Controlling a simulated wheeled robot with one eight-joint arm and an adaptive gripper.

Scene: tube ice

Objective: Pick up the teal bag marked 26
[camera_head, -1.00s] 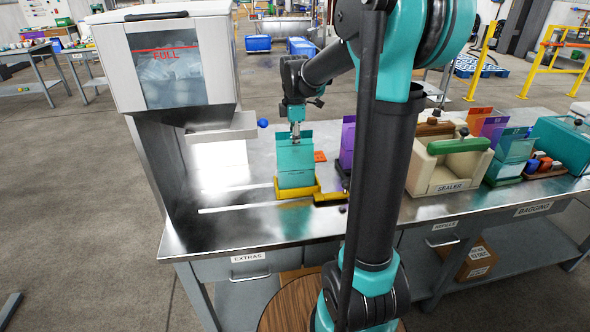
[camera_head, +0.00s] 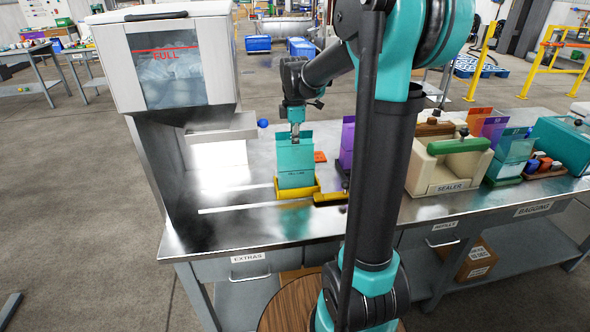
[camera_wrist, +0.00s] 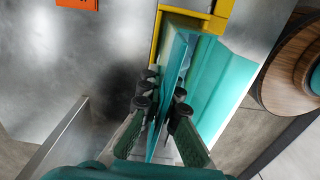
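A teal bag (camera_head: 295,165) stands upright in a yellow tray (camera_head: 313,188) on the steel bench. Its small front label is too small to read, so I cannot confirm the number 26. My gripper (camera_head: 295,137) points down at the bag's top edge. In the wrist view, the fingers (camera_wrist: 162,98) lie on either side of the teal bag (camera_wrist: 180,52), with its upper panel between them. The gap at the fingertips is narrow. I cannot tell whether both fingers press on the bag. The yellow tray (camera_wrist: 157,35) shows beyond them.
An ice dispenser (camera_head: 170,60) stands left of the bag. A purple bag (camera_head: 347,145) stands close to its right, partly behind my arm. An orange card (camera_head: 320,157) lies behind. The sealer (camera_head: 447,170) and another teal bag (camera_head: 515,150) are farther right. Bare bench lies in front left.

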